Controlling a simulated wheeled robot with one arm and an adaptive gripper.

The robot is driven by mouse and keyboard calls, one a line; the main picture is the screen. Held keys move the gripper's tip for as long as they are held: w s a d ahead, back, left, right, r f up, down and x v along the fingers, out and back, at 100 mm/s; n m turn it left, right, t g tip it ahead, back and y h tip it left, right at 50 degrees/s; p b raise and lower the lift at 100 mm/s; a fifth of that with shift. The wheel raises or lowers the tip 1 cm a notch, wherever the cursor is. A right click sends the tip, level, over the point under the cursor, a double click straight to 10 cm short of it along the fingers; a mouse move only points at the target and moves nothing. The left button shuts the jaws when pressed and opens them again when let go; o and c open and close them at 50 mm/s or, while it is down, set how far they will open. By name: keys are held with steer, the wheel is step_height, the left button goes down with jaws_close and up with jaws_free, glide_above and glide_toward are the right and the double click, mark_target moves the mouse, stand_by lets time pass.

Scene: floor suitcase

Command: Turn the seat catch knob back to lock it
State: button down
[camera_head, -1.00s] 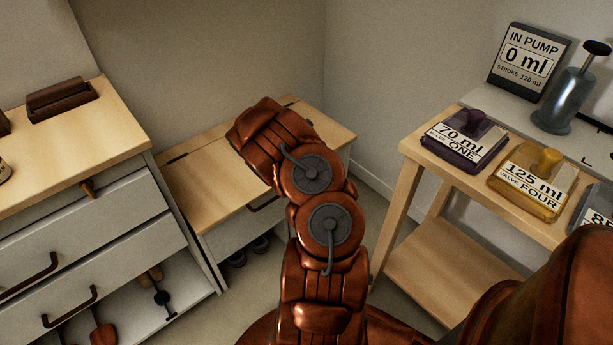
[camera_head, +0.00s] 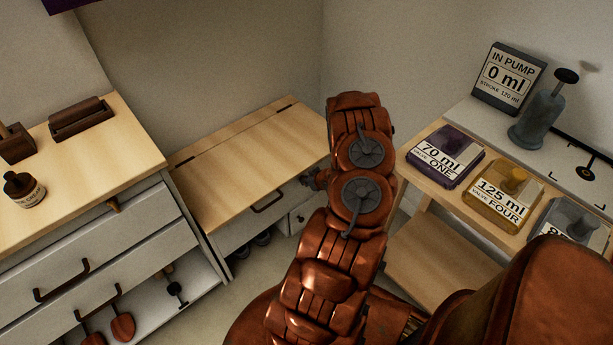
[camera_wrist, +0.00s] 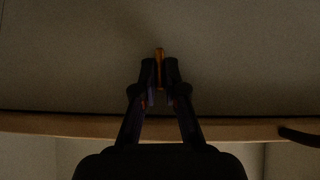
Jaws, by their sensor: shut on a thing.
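The seat is a low bench with a light wooden lid (camera_head: 245,150), which lies flat and closed in the head view. It has a dark handle (camera_head: 267,201) on its front. In the wrist view my gripper (camera_wrist: 160,75) is shut on a small orange-brown piece, which looks like the seat catch knob (camera_wrist: 160,54). Only its end shows between the fingertips; its turn angle is hard to tell. A pale panel lies behind it, and the wooden edge (camera_wrist: 220,131) crosses below.
A drawer cabinet (camera_head: 95,245) stands at the left, with a bottle (camera_head: 24,190) and a wooden block (camera_head: 81,119) on top. At the right a table holds a purple valve block (camera_head: 445,157), a yellow one (camera_head: 505,195) and a pump (camera_head: 540,115). Bare floor shows between.

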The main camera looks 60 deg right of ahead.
steer(key=shift+d+p, duration=0.15)
steer(key=shift+p, duration=0.3)
stand_by(0.3)
steer(key=c, duration=1.2)
jaws_free()
steer(key=shift+c, duration=0.2)
steer(key=shift+f+b, duration=0.2)
steer(key=shift+b, duration=0.3)
steer(key=shift+b, duration=0.8)
